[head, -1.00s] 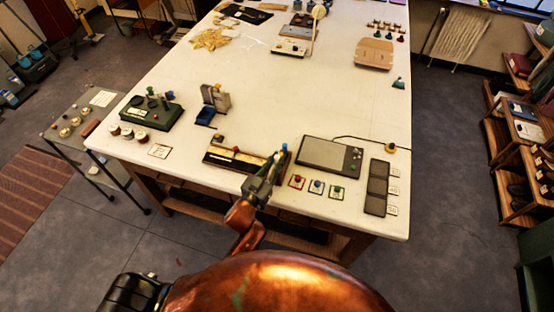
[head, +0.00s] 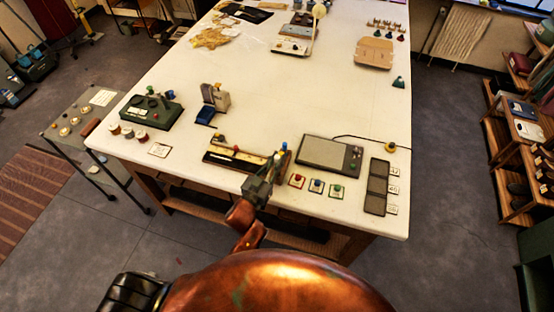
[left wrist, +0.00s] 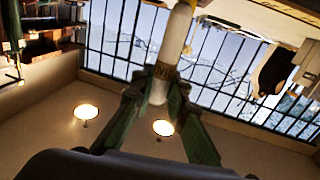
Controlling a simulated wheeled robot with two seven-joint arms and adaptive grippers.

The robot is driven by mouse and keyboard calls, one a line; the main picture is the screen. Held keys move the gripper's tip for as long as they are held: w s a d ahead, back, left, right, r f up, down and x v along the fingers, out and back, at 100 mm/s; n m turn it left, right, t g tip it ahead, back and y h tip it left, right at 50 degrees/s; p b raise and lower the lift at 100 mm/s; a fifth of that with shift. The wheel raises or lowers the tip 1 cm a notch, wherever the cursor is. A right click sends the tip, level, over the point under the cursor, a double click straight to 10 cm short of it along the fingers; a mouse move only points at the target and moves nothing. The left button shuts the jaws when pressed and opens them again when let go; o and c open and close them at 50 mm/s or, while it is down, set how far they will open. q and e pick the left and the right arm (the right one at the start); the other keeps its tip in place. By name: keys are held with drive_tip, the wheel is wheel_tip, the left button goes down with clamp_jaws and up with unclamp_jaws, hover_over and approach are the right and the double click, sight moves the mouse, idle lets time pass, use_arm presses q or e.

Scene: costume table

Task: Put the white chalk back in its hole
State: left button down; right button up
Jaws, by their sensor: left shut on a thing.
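My left gripper (head: 266,172) is over the near edge of the table, at the right end of a long dark tray (head: 233,157). In the left wrist view its green fingers (left wrist: 158,88) are shut on the lower part of a white stick, the white chalk (left wrist: 178,38), which carries a dark printed marking. In the head view I cannot make the chalk out clearly. Small yellow and blue pieces show just beyond the gripper. I cannot identify the chalk's hole. My right gripper is not in view.
A green device (head: 150,109) and a grey stand (head: 214,97) are on the left. The table's middle is clear.

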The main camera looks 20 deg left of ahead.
use_arm(q)
drive_tip(key=shift+f, duration=0.35)
drive_tip(key=shift+f+b, duration=0.45)
idle(0.8)
drive_tip(key=shift+f+b, duration=0.3)
drive_tip(key=shift+f, duration=0.2)
drive_tip(key=shift+f, duration=0.3)
drive_tip(key=shift+f+b, duration=0.4)
drive_tip(key=shift+f, duration=0.15)
idle(0.9)
drive_tip(key=c, duration=1.8)
unclamp_jaws()
